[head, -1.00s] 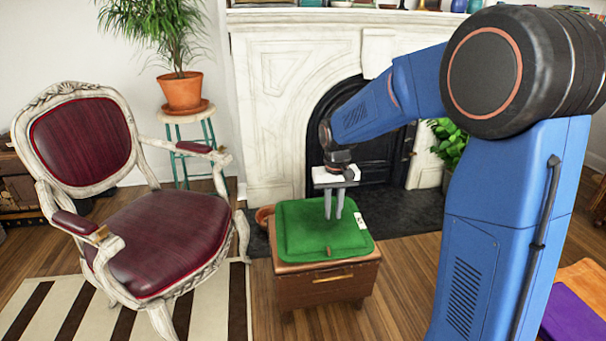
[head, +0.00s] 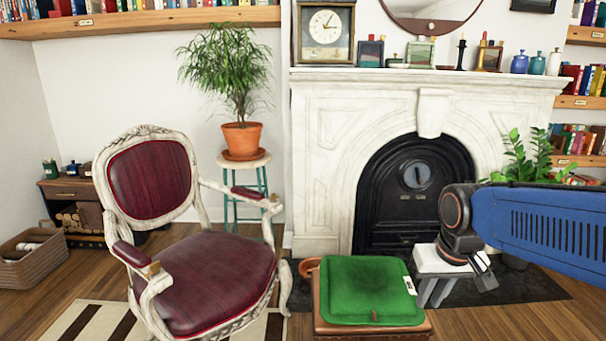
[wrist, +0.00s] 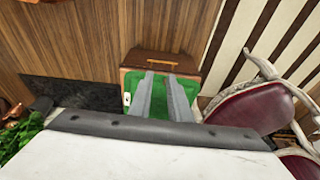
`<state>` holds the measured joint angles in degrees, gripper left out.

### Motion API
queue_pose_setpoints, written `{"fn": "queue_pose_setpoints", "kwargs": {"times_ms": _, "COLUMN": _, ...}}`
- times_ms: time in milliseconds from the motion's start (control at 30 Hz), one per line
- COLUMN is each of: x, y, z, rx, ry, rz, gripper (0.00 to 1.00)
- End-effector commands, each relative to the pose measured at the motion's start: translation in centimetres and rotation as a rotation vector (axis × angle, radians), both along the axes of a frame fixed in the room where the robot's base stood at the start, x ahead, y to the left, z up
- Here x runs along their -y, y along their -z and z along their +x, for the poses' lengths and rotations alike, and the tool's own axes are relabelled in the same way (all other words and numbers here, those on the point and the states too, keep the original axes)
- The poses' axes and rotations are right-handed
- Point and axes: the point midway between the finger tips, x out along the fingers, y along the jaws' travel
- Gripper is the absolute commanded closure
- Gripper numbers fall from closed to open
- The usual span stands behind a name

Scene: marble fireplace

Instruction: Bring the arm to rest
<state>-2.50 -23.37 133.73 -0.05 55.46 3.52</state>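My gripper (head: 430,302) is in the head view just right of the green cushion (head: 360,290), in front of the fireplace. Its two grey fingers point down with a gap between them and nothing held. In the wrist view my gripper (wrist: 161,78) has its fingers in front of the green cushion (wrist: 150,104), which shows between and beside them. The blue arm (head: 545,225) reaches in from the right edge.
The cushion lies on a brown wooden box (head: 370,329). A red-and-white armchair (head: 205,270) stands to the left. A potted palm (head: 242,138) sits on a stool behind. The black fireplace opening (head: 400,180) is behind the gripper; a leafy plant (head: 520,160) is right.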

Motion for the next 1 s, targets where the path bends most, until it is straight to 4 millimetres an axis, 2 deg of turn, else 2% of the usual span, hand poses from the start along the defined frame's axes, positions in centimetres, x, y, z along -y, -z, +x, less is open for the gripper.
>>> {"fn": "queue_pose_setpoints", "kwargs": {"times_ms": 33, "x": 0.2, "y": -0.2, "z": -1.3, "rx": 0.018, "ry": -0.001, "rz": -0.001, "gripper": 0.83}}
{"fn": "queue_pose_setpoints", "kwargs": {"times_ms": 300, "x": 1.0, "y": -0.2, "z": -7.3, "rx": 0.093, "ry": -0.009, "rz": -0.007, "gripper": 0.83}}
{"fn": "queue_pose_setpoints", "kwargs": {"times_ms": 500, "x": 1.3, "y": 0.4, "z": -10.9, "rx": 0.141, "ry": -0.014, "rz": -0.012, "gripper": 0.83}}
{"fn": "queue_pose_setpoints", "kwargs": {"times_ms": 700, "x": 1.5, "y": 1.0, "z": -12.6, "rx": 0.164, "ry": -0.017, "rz": -0.017, "gripper": 0.83}}
{"fn": "queue_pose_setpoints", "kwargs": {"times_ms": 1000, "x": 1.5, "y": 1.0, "z": -12.8, "rx": 0.167, "ry": -0.018, "rz": -0.017, "gripper": 0.83}}
